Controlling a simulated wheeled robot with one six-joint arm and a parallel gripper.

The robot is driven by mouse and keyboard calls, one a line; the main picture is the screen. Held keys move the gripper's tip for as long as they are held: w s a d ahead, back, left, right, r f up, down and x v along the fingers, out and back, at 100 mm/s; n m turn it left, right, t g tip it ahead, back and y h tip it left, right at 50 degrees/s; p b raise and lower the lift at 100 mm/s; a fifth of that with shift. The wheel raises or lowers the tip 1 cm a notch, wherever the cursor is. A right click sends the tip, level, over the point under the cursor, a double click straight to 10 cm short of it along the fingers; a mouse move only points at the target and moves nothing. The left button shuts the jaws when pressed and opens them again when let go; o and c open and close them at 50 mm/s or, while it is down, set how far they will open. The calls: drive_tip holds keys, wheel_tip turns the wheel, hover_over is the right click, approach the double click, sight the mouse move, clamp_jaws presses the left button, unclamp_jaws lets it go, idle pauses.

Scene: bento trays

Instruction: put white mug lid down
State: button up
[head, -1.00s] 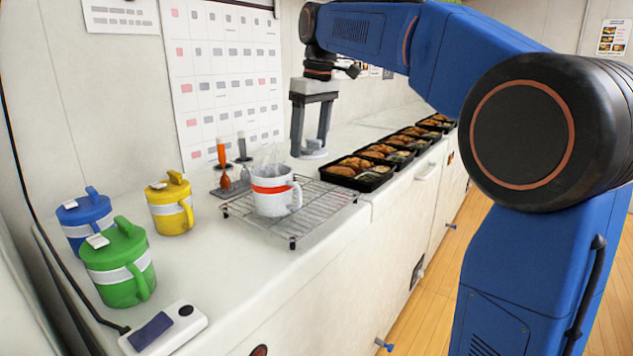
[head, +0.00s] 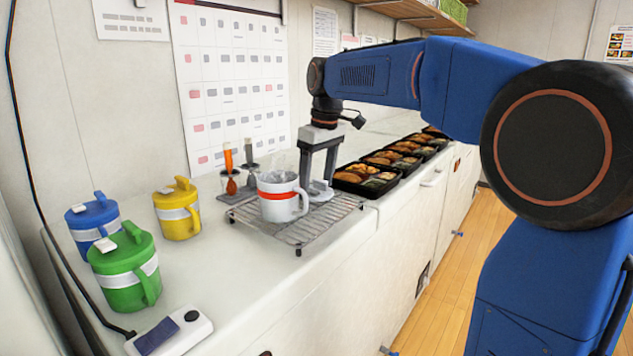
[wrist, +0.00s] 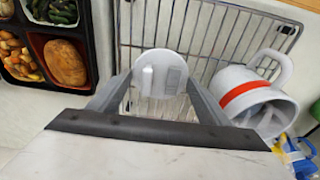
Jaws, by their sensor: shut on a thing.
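The white mug lid (wrist: 160,62) is a round disc with a raised handle, held between the fingers of my gripper (wrist: 160,95). In the head view the lid (head: 319,195) is low over the right part of the wire rack (head: 297,241), and my gripper (head: 317,183) points down behind the mug. I cannot tell whether the lid touches the rack. The white mug (head: 279,206) with a red band stands open on the rack, left of the lid. In the wrist view the mug (wrist: 248,97) is right of the gripper, apart from it.
Black bento trays (head: 366,187) with food line the counter beyond the rack. Yellow (head: 177,212), blue (head: 93,220) and green (head: 125,268) lidded mugs stand at left. A white device (head: 168,334) lies at the front. Utensils (head: 229,170) stand behind the rack.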

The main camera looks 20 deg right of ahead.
sight(322, 193)
drive_tip(key=shift+f, duration=0.15)
drive_tip(key=o, duration=1)
wheel_tip(322, 193, up, 12)
drive_tip(key=s+d, duration=0.1)
drive_tip(key=s+d+f+m+t, duration=0.1)
drive_tip(key=s+d+f+m, duration=0.1)
drive_tip(key=s+f, duration=0.8)
drive_tip(key=s+d+f+m+t, duration=0.1)
drive_tip(key=s+d+f+m, duration=0.1)
drive_tip(key=s+f, duration=0.8)
drive_tip(key=s+d+f+m+t+h, duration=0.1)
drive_tip(key=s+f+m, duration=0.2)
drive_tip(key=s+f, duration=0.8)
drive_tip(key=shift+s+d, duration=0.4)
drive_tip(key=shift+s, duration=0.2)
